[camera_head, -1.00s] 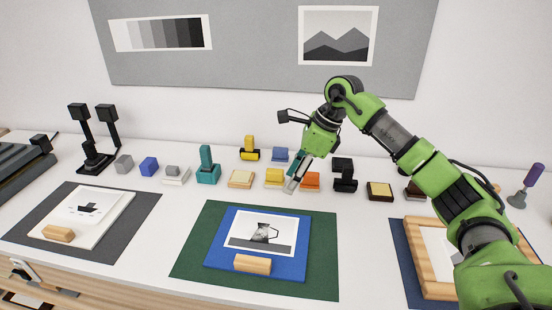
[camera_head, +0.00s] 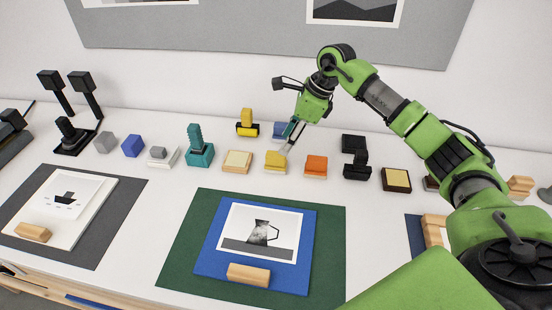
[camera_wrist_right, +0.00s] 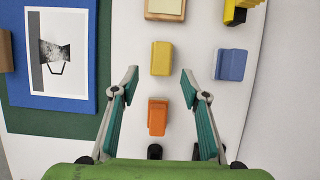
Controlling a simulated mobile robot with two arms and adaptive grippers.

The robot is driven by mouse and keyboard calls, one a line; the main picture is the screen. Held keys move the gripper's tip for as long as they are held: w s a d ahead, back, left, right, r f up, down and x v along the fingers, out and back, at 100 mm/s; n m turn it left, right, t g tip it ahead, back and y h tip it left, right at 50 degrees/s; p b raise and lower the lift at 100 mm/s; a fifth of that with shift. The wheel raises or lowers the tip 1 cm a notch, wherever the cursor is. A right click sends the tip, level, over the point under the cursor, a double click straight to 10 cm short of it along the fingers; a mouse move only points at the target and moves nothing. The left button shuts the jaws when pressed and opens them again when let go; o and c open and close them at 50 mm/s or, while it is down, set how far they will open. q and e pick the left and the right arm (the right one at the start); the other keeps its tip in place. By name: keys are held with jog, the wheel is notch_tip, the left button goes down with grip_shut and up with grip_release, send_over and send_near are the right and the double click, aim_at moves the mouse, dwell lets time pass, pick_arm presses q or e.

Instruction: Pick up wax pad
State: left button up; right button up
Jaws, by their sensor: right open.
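No label shows which thing is the wax pad. A yellow block (camera_head: 275,166) stands in the row behind the green mat; it also shows in the right wrist view (camera_wrist_right: 162,58). Other pad-like things are a tan-topped pad (camera_head: 238,160) to its left and a dark-framed pad with a pale yellow top (camera_head: 396,179) farther right. My right gripper (camera_head: 285,149) is open and empty, its tips by the yellow block. In the right wrist view, the block lies ahead, between the spread fingers (camera_wrist_right: 160,73). Contact cannot be told. My left gripper is not in view.
An orange block (camera_head: 316,165) stands right of the yellow one, and a blue block (camera_wrist_right: 231,65) stands close behind it. A teal stamp-like piece (camera_head: 200,152) and black pieces (camera_head: 355,160) stand in the same row. The green mat (camera_head: 180,248) with a blue board lies in front.

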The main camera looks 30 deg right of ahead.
aim_at(276, 154)
jog(key=shift+x, duration=1.15)
jog(key=shift+w+f, duration=0.25)
jog(key=shift+f, duration=0.05)
jog(key=shift+w+a+f+p, duration=0.1)
jog(key=shift+a+f+p, duration=0.1)
jog(key=shift+p, duration=0.35)
jog(key=p+x, duration=0.2)
jog(key=x, duration=0.1)
jog(key=shift+a+f, duration=0.15)
jog(key=shift+a, duration=0.05)
jog(key=shift+w+a+f, duration=0.1)
jog(key=shift+w+f, duration=0.15)
jog(key=shift+f, duration=0.3)
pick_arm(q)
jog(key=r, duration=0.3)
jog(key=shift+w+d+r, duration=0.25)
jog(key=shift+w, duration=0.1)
pick_arm(e)
grip_shut()
